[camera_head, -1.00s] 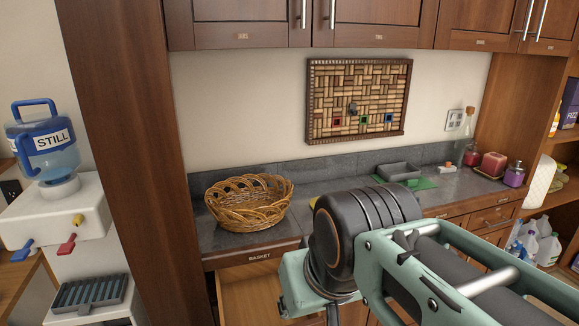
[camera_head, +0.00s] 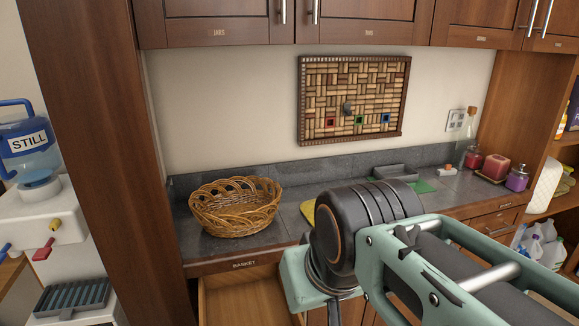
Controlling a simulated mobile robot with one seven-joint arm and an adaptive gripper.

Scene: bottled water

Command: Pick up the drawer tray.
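A shallow grey tray (camera_head: 395,171) sits on the counter at the back right, by a green mat (camera_head: 422,186). It looks like the drawer tray, though I cannot be sure. My arm crosses the lower right in front of the counter, well short of the tray. Its end points down past the bottom edge, and my gripper's fingers are not in view. An open wooden drawer (camera_head: 238,296) labelled BASKET is below the counter, left of my arm; the part I see is empty.
A wicker basket (camera_head: 235,206) stands on the counter above the drawer. A yellow thing (camera_head: 308,211) is partly hidden by my arm. Candles (camera_head: 495,166) and a bottle stand at the right. A water dispenser (camera_head: 40,223) with a ribbed grey tray (camera_head: 72,297) stands at the left.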

